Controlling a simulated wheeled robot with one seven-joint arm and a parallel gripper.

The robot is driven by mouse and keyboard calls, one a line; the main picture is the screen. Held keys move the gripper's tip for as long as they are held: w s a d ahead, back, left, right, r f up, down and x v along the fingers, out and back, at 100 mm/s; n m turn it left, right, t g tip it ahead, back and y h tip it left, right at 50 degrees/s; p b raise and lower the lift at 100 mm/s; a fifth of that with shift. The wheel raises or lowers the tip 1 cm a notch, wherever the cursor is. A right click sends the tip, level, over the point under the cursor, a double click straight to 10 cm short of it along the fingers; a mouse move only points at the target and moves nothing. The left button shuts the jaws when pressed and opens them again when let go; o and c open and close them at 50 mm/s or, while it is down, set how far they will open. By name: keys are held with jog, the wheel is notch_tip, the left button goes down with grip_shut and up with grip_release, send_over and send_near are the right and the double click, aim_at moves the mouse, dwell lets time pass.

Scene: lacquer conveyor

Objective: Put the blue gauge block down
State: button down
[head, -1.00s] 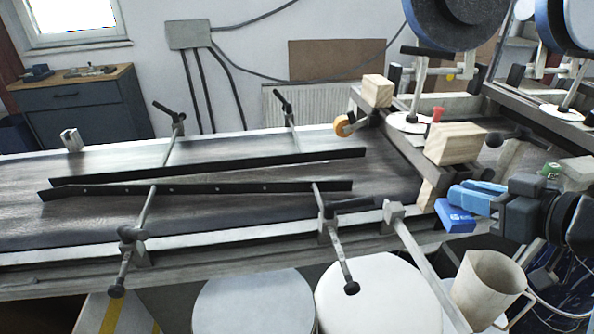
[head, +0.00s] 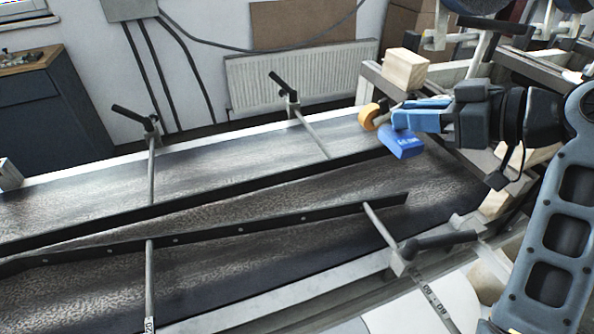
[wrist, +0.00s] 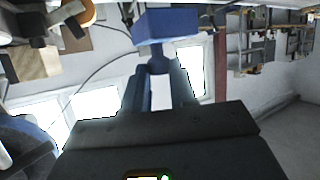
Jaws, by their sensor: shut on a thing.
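The blue gauge block (head: 400,141) is at the tips of my gripper (head: 405,124), above the right end of the dark conveyor belt (head: 300,157). My gripper is shut on the block, its light blue fingers pointing left. In the wrist view the block (wrist: 165,25) sits at the finger ends of my gripper (wrist: 160,62). The block looks clear of the belt, but its exact height is hard to tell.
An orange roller (head: 369,117) is just left of the block. A wooden block (head: 404,69) stands behind it on the frame. Dark guide rails (head: 200,243) on clamped rods cross the belt. The belt at left is clear.

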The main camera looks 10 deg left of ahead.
jog(key=shift+w+a+f+p, duration=0.1)
jog(key=shift+a+f+p, duration=0.35)
jog(key=shift+a+f, duration=1.5)
jog(key=shift+w+a+f+p, duration=0.1)
jog(key=shift+a+f+p, duration=0.4)
jog(key=shift+a+f, duration=1.4)
jog(key=shift+w+a+f+p, duration=0.1)
jog(key=shift+a+f+p, duration=0.35)
jog(key=shift+a+f, duration=1.5)
jog(key=shift+a+r, duration=0.3)
jog(key=shift+a, duration=0.1)
jog(key=shift+f, duration=0.1)
jog(key=shift+f+b, duration=0.35)
jog(key=shift+b, duration=0.15)
jog(key=shift+f, duration=0.15)
jog(key=c, duration=0.9)
grip_release()
jog(key=shift+f, duration=0.2)
